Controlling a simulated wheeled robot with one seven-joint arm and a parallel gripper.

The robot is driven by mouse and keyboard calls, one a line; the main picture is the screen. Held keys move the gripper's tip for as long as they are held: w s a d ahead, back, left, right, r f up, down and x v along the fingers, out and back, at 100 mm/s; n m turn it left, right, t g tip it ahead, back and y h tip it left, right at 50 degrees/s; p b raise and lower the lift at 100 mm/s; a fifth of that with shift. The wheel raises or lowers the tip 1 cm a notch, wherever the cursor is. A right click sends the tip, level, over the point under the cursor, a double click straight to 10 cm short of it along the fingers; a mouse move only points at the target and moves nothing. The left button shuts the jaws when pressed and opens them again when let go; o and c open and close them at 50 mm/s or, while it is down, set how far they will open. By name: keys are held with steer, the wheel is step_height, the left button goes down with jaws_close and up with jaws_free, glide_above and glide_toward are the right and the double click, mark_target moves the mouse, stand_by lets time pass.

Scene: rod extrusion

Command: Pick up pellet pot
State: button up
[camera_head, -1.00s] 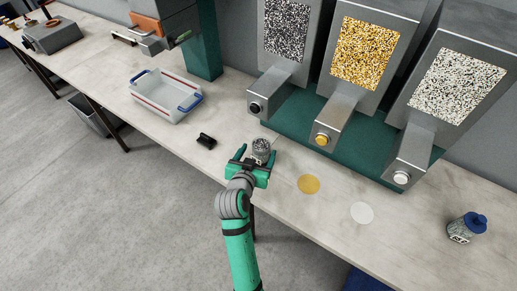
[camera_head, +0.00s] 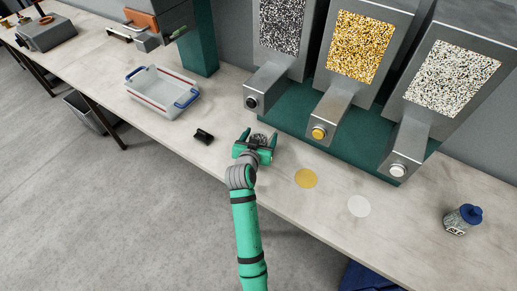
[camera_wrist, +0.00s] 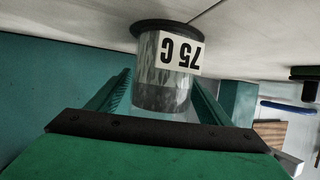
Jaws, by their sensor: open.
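The pellet pot (camera_wrist: 163,85) is a clear, short cylinder with a dark rim and a white label reading "75 C", upside down in the wrist view. Dark pellets show through its wall. In the head view the pot (camera_head: 259,138) stands on the bench below the left dispenser, mostly hidden by my gripper. My gripper (camera_head: 258,136) is open, with one green finger on each side of the pot. In the wrist view the fingers (camera_wrist: 165,95) flank the pot with what looks like a gap; contact cannot be told.
Yellow (camera_head: 306,178) and white (camera_head: 359,206) discs lie to the right. A blue-lidded jar (camera_head: 462,219) is far right. A small black object (camera_head: 203,136) and clear tray (camera_head: 161,96) are left.

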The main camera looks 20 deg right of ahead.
steer(key=shift+c, duration=0.2)
steer(key=c, duration=1.1)
steer(key=shift+r, duration=0.15)
steer(key=c, duration=0.5)
